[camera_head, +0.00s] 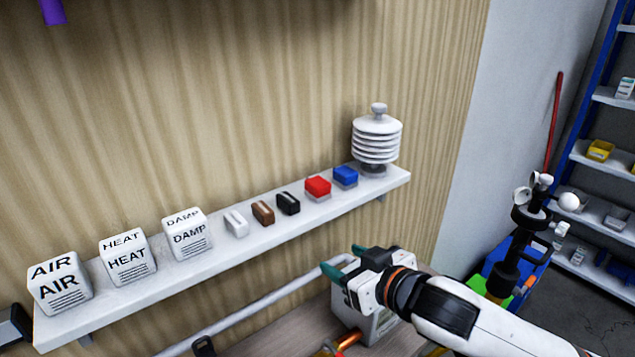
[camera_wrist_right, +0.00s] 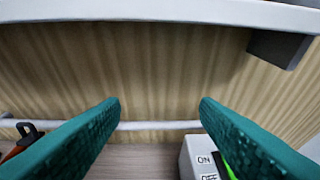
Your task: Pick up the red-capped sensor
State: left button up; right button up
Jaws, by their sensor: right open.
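My right gripper (camera_head: 345,265) is open and empty, below and in front of the shelf, apart from the red-capped sensor. The red-capped sensor does not show in that view. My left gripper is not in view.
On the shelf are brown (camera_head: 263,212) and white (camera_head: 236,223) sensors, labelled AIR (camera_head: 60,283), HEAT (camera_head: 127,256) and DAMP (camera_head: 187,234) boxes, and a louvred white housing (camera_head: 376,140). The shelf edge (camera_wrist_right: 150,12) crosses above the fingers. A switch box (camera_wrist_right: 200,160) stands below.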

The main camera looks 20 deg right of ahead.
jog(key=t+y, duration=0.2)
send_near(313, 178)
jog(key=s, duration=0.1)
jog(key=p+x, duration=0.1)
jog(key=x, duration=0.1)
jog(key=p+x, duration=0.1)
jog(key=x, duration=0.1)
jog(key=d+p+x, duration=0.1)
jog(key=x, duration=0.1)
jog(key=shift+w+f, duration=0.3)
jog(key=shift+f, duration=0.05)
jog(key=p+x, duration=0.1)
jog(key=x, duration=0.1)
jog(key=p+x, duration=0.2)
jog(key=shift+w+a, duration=0.25)
jog(key=shift+a, duration=0.25)
jog(key=shift+w+a+f, duration=0.1)
jog(key=shift+w+f, duration=0.15)
jog(key=shift+s, duration=0.2)
jog(key=c, duration=0.4)
jog(key=shift+w, duration=0.1)
jog(key=c, duration=0.7)
